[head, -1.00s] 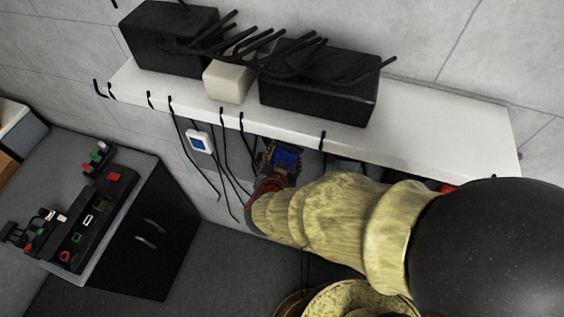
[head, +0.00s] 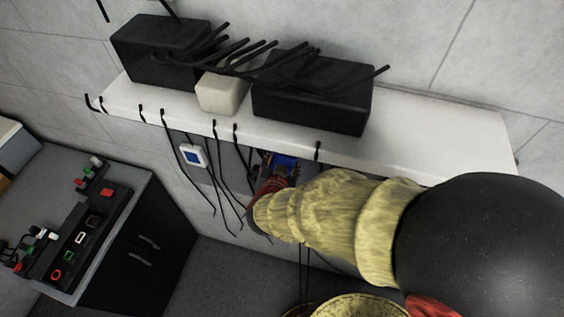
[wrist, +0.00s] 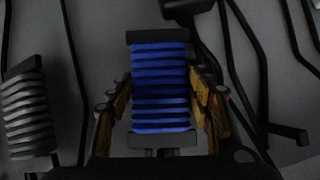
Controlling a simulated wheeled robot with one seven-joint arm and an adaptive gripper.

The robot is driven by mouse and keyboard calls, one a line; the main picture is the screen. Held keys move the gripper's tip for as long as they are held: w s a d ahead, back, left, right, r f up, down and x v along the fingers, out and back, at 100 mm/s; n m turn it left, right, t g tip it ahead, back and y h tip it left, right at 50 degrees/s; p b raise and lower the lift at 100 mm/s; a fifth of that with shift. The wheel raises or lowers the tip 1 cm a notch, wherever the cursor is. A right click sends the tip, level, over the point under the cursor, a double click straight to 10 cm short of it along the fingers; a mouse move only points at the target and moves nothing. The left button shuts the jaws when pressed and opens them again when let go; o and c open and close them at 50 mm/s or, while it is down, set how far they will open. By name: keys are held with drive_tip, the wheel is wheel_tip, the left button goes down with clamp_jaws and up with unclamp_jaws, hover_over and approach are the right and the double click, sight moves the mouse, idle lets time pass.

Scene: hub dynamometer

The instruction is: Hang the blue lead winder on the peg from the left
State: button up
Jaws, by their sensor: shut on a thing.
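The blue lead winder (wrist: 160,85) is a black frame wound with blue lead. It sits upright between the two fingers of my gripper (wrist: 162,108) in the wrist view. My gripper (head: 272,175) is shut on it, just under the front edge of the white shelf in the head view, where the winder (head: 284,166) shows partly. Black pegs or hooks (head: 318,150) hang along the shelf edge. In the wrist view a dark bar with a block end (wrist: 187,8) lies just above the winder. I cannot tell whether they touch.
The white shelf (head: 440,135) carries black boxes (head: 312,98), a pale block (head: 222,94) and loose black leads. Dark leads hang beside my gripper. A grey winder (wrist: 28,108) is close on the left in the wrist view. A bench with a panel (head: 90,235) stands at left.

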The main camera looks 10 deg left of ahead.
idle(0.4)
drive_tip(key=o, duration=1.5)
drive_tip(key=shift+o, duration=0.2)
drive_tip(key=v, duration=1.2)
